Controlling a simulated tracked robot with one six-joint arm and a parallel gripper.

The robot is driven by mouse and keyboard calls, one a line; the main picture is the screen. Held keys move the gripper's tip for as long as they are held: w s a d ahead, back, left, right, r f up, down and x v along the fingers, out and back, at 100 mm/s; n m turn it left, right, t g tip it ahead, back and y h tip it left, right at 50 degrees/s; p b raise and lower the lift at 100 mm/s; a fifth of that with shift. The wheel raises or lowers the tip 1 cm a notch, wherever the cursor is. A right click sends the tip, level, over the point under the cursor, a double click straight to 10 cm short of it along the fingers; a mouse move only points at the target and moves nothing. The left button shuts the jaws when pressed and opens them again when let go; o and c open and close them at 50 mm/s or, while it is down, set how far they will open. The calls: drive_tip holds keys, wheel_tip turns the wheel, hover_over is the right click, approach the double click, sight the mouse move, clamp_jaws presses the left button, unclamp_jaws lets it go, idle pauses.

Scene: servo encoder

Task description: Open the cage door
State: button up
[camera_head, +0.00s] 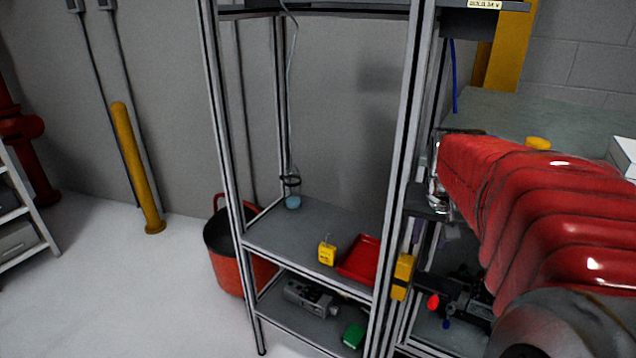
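The cage (222,130) is a tall frame of pale metal profiles with dark grooves. Its front has a left upright, a right upright (405,150) and a bar across the top. I cannot tell which profiles belong to the door, or whether a clear panel fills the front. A yellow block (403,277) is on the right upright, low down; it may be a latch or handle. My red-sleeved arm comes in from the right. Its metallic end, with my gripper (436,190), is just right of the right upright, partly hidden by the sleeve. Its fingers are not clear.
Inside the cage, the upper shelf (290,232) holds a small yellow box (326,252) and a red tray (362,238). A grey device (311,298) and a green block (353,336) lie below. A red bucket (228,272) stands left of the cage. Open floor lies further left.

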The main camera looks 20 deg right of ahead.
drive_tip(key=shift+f, duration=0.25)
drive_tip(key=shift+c, duration=0.7)
clamp_jaws()
